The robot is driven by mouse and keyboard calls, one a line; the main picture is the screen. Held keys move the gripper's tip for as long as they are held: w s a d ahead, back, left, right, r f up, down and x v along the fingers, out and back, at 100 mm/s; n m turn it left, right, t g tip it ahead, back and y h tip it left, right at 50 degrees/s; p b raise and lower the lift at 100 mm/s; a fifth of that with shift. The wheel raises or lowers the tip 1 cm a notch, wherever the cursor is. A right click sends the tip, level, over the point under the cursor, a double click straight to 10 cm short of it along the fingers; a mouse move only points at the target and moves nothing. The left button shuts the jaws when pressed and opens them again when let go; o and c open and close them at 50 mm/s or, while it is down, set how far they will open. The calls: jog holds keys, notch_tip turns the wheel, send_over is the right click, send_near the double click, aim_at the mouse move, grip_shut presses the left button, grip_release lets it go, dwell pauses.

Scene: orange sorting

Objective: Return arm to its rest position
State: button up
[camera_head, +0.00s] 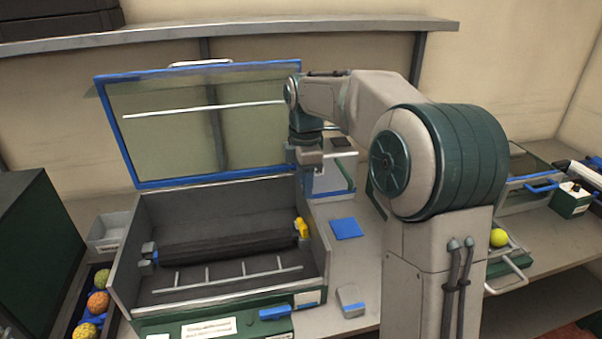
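My arm rises at the right of centre and bends over to the left. My gripper (309,157) hangs from its end, pointing down, beside the right edge of the raised lid. It is small here, and its fingers cannot be made out clearly, so whether it is open or shut does not show. No fruit shows at it. In a dark bin (66,298) at the lower left lie a yellow-green fruit (102,275), an orange one (98,302) and a yellow one (86,330). A yellow-green fruit (499,237) lies in a tray to the right of my arm.
A grey machine box (125,262) stands open, its blue-framed clear lid (245,178) raised. A shelf (250,34) runs behind. A blue square (346,228) and a small grey-blue piece (350,301) lie on the bench. A dark green cabinet (35,260) stands left.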

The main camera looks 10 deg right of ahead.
jog(key=s+d+f+m+t, duration=0.1)
jog(key=s+d+f+m, duration=0.1)
jog(key=s+m, duration=0.7)
jog(key=s+d+f+m+t, duration=0.1)
jog(key=s+m, duration=0.8)
jog(key=s, duration=0.9)
jog(key=shift+d+f+m+t, duration=0.4)
jog(key=shift+d+f, duration=0.25)
jog(key=shift+f, duration=0.45)
jog(key=shift+c, duration=0.3)
